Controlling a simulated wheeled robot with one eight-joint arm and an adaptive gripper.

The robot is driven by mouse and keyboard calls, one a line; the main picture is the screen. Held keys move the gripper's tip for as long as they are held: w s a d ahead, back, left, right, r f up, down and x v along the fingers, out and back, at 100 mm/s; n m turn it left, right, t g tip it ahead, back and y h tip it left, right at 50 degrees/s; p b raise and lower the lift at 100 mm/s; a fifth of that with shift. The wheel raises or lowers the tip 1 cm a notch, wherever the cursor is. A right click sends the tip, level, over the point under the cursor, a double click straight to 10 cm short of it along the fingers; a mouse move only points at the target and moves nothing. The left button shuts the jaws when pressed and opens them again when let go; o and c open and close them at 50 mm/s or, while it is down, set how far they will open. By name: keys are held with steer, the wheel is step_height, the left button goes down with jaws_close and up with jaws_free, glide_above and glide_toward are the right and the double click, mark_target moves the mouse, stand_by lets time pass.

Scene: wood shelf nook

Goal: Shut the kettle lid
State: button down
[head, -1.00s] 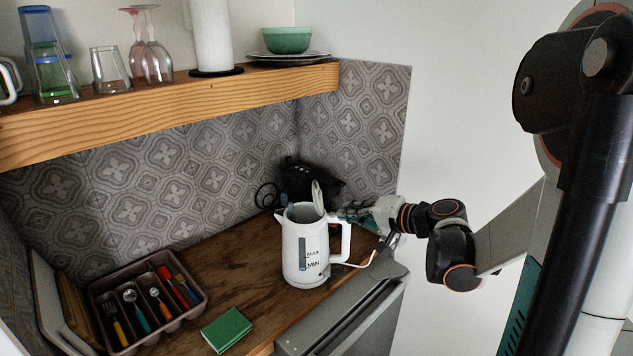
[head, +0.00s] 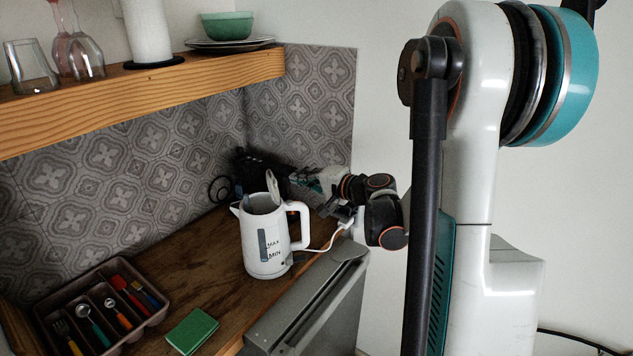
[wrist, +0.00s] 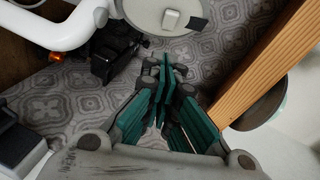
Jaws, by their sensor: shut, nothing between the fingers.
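The white kettle (head: 265,245) stands upright on the wooden counter. Its lid (head: 272,188) is raised, tilted up on the handle side. In the wrist view the round lid (wrist: 172,12) shows at the top edge, with part of the white kettle handle (wrist: 50,32) to its left. My gripper (head: 302,180) is right of the lid and behind the kettle handle. In the wrist view its teal fingers (wrist: 165,72) are together and empty, just below the lid with a small gap in the picture. The kettle's inside is mostly hidden.
A black object (head: 255,168) stands behind the kettle by the tiled wall. A wooden shelf (head: 150,95) with glasses and dishes overhangs the counter. A grey appliance (head: 310,305) stands in front.

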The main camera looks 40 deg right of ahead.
mark_target(291, 204)
steer(key=shift+w+a+f, duration=0.2)
steer(key=shift+w+a, duration=0.15)
steer(key=shift+a, duration=0.4)
steer(key=shift+w+a+f, duration=0.2)
steer(key=shift+w+a, duration=0.15)
steer(key=shift+a, duration=0.35)
steer(key=shift+a, duration=0.1)
steer(key=shift+a+r, duration=0.15)
